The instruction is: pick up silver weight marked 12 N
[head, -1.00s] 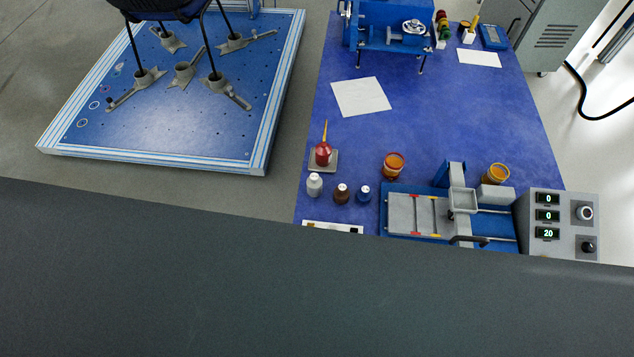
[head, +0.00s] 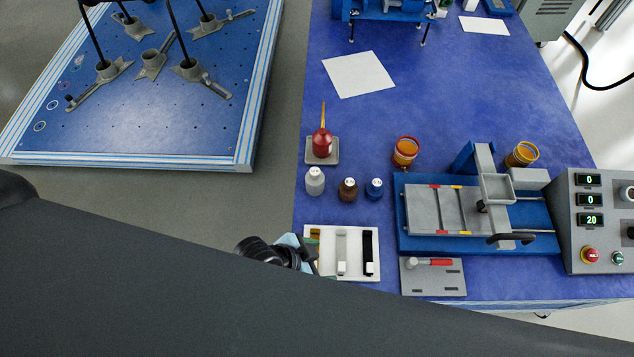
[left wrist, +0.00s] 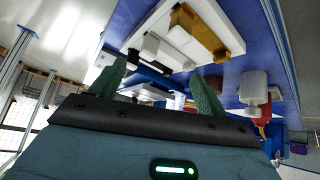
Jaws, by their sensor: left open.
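Three small capped weights stand in a row on the blue table: a silver one (head: 315,183), a brown one (head: 347,190) and a blue one (head: 374,190). The silver one is leftmost, below the red oil can; its marking is too small to read. A pale cylinder that looks like the silver weight (left wrist: 253,88) shows at the right of the left wrist view. My left gripper (head: 311,256) is at the table's left edge, below the silver weight and apart from it, partly hidden by my arm. Its green fingers (left wrist: 162,88) are open and empty. My right gripper is not in view.
A white tray (head: 373,232) with several strips lies beside my left gripper. The red oil can (head: 322,144) stands on a small plate above the weights. A blue-and-grey test rig (head: 420,243) and a control box (head: 570,235) are to the right. An amber jar (head: 405,153) stands nearby.

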